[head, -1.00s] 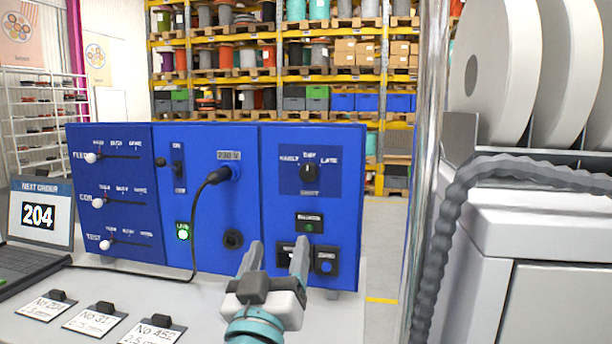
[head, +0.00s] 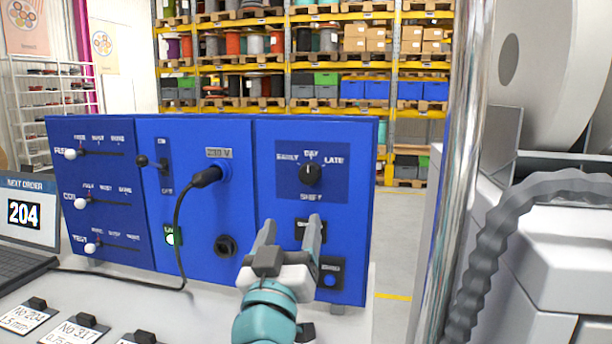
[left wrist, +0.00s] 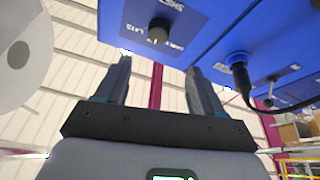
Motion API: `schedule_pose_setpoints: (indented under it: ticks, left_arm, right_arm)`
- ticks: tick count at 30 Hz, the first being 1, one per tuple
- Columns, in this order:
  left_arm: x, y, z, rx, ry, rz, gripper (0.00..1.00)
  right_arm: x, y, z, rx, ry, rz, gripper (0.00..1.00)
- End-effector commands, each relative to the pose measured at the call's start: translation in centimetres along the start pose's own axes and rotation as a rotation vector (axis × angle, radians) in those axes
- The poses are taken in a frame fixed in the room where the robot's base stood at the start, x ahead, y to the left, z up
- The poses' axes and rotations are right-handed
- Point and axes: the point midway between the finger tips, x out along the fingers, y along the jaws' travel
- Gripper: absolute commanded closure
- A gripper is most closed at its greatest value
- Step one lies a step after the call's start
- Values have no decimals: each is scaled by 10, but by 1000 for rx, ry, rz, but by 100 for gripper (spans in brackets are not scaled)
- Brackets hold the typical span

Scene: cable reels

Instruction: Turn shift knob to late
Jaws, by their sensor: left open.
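The shift knob (head: 311,174) is a black round knob on a dark blue plate at the upper right of the blue panel (head: 262,205). The labels EARLY, DAY and LATE stand around it, and its light mark points up toward DAY. My left gripper (head: 291,232) is open and empty, below the knob and in front of the panel's lower buttons. In the left wrist view the knob (left wrist: 159,30) shows beyond and above the open fingers (left wrist: 158,85), apart from them. My right gripper is not in view.
A black cable runs from the panel's socket plug (head: 207,177) down to the table. Sliders (head: 72,154) are on the left, with a laptop (head: 30,225) beside them. A metal pole (head: 462,170) and a grey corrugated hose (head: 500,235) stand to the right.

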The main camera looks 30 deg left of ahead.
Motion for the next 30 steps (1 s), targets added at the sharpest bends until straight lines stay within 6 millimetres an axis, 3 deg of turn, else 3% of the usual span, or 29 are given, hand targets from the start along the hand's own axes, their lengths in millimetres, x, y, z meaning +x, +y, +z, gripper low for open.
schedule_pose_setpoints:
  ticks: [9,15,21,30]
  left_arm:
    - [78,1,-4,2,-2,-2,32]
    - [116,1,-3,1,-1,0,32]
    - [133,0,0,-1,-1,1,32]
    - [135,0,1,-1,-1,1,35]
  right_arm:
    - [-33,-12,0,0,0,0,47]
    - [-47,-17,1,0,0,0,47]
    - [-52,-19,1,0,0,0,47]
    - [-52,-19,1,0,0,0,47]
